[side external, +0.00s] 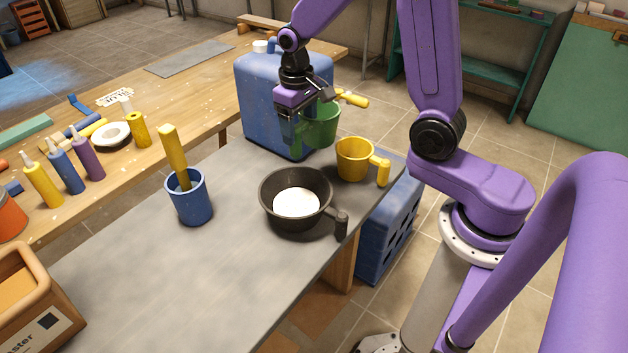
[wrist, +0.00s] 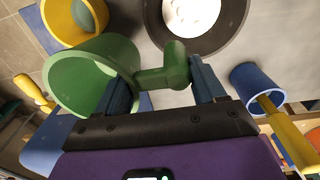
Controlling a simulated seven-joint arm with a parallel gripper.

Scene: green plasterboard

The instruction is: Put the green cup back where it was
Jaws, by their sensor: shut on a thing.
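The green cup (side external: 322,128) is in my gripper (side external: 300,140), near the far end of the grey table and in front of a blue canister. In the wrist view the green cup (wrist: 92,80) lies to the left, its handle (wrist: 163,76) between the two fingers of my gripper (wrist: 165,84). The fingers are shut on the handle. The cup appears to be above the tabletop; how far its base is from the surface cannot be told. Its inside looks empty in the wrist view.
A yellow cup (side external: 354,160) stands just right of the green cup, with a dark pan (side external: 296,197) holding something white nearer. A blue cup (side external: 189,200) with a yellow stick stands left. The blue canister (side external: 262,95) is close behind. The front tabletop (side external: 170,285) is clear.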

